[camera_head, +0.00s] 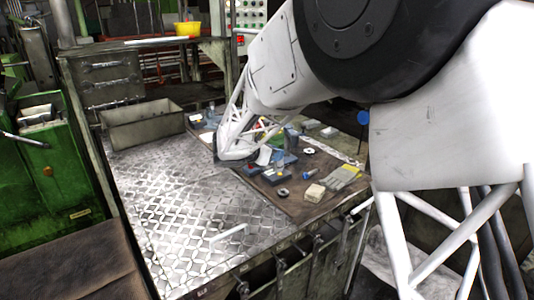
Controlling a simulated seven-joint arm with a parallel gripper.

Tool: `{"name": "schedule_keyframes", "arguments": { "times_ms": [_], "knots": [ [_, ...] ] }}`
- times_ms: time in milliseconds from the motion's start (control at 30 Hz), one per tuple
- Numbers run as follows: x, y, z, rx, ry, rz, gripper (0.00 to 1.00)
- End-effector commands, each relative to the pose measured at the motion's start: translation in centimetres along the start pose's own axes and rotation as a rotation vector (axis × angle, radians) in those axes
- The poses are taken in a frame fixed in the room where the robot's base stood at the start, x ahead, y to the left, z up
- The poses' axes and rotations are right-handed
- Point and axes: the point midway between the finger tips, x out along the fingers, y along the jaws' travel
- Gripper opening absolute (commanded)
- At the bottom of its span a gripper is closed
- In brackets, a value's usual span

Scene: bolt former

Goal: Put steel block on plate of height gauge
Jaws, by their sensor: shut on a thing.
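My gripper (264,156) is at the end of my white arm, low over the dark work mat on the bench. My arm hides most of it. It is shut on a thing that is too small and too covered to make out. I cannot pick out the steel block for certain. Blue-based instruments (283,161) stand close to the right of my gripper. One may be the height gauge, but its plate cannot be told apart at this size.
A cream block (315,193), a yellowish flat piece (341,178) and dark rings (282,192) lie on the mat's front right. A grey metal bin (143,124) stands at the back left. The patterned metal bench top (180,205) is mostly clear, with a pale handle-like bar (229,236) near its front.

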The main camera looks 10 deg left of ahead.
Motion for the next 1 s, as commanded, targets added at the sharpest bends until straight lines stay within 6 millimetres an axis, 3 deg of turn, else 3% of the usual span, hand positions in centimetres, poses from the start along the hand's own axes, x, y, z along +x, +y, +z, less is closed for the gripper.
{"name": "schedule_keyframes", "arguments": {
  "times_ms": [1000],
  "knots": [
    [5.7,11.9,1.0,0.001,-0.001,0.0,0.0]
  ]
}}
